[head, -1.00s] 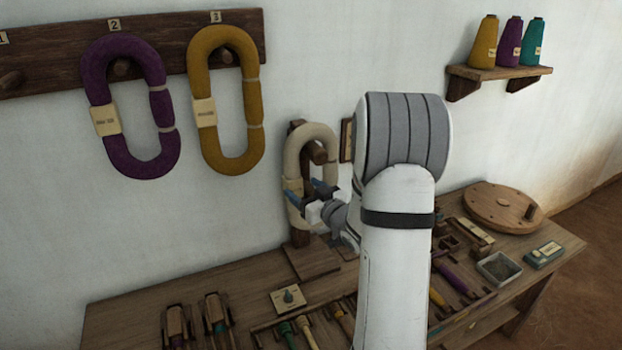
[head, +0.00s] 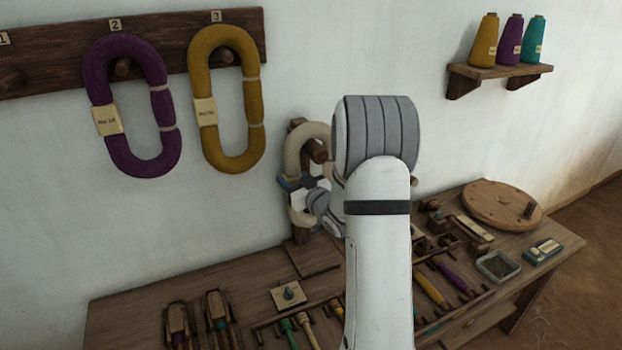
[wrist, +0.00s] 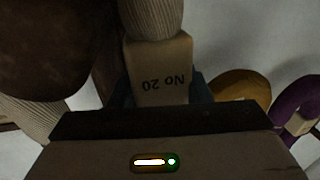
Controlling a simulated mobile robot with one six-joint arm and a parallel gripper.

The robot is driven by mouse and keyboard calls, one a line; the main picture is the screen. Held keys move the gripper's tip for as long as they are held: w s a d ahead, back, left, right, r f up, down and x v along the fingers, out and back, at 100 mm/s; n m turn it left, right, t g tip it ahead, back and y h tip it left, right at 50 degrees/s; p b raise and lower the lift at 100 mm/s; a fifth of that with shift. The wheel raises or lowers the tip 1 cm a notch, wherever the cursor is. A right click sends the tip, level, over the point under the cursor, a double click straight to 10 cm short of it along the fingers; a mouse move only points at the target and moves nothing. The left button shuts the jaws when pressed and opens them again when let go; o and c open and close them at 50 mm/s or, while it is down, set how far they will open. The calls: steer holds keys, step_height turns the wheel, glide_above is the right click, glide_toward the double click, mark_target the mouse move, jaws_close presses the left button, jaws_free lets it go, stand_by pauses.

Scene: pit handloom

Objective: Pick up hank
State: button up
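The cream hank (head: 297,152) hangs on a wooden peg stand on the bench, partly hidden behind my gripper and arm. In the wrist view its paper label (wrist: 160,70), reading "No 20" upside down, sits between my fingers, with the ribbed cream yarn (wrist: 153,18) above it. My gripper (head: 302,184) is at the labled left strand of the hank, one finger on each side. The fingers look spread around the label; whether they touch it is hard to tell.
A purple hank (head: 98,85) and a mustard hank (head: 198,75) hang on the wall rack (head: 62,62) at left. Cones stand on a wall shelf (head: 500,71). The bench (head: 130,303) holds bobbins, tools, a small tray (head: 497,266) and a round wooden disc (head: 500,203).

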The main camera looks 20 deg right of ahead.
steer(key=c, duration=0.7)
steer(key=shift+r, duration=0.15)
